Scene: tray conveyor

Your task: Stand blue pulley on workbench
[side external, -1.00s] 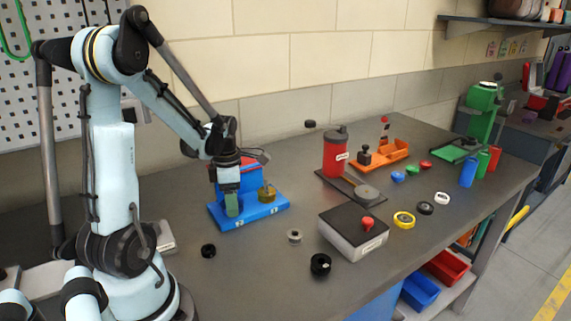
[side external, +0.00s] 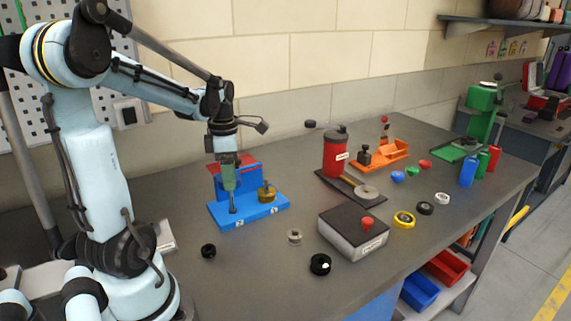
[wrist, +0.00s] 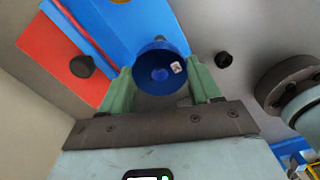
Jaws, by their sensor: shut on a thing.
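The blue pulley (wrist: 160,75) is a round, dished blue piece with a small white mark, held between the green fingers of my gripper (wrist: 163,95) in the wrist view. In the side view my gripper (side external: 229,180) points down, shut, over the left part of the blue fixture (side external: 247,212). The pulley cannot be made out there. A thin dark post (side external: 232,203) stands on the fixture just below the fingers. The workbench (side external: 260,270) is dark grey.
A brass piece (side external: 266,192) stands on the fixture's right side, with a red panel (side external: 247,165) behind. A black ring (side external: 208,251), a grey ring (side external: 294,237) and a black knob (side external: 320,264) lie in front. A grey box (side external: 345,236) is to the right. Bare bench lies between them.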

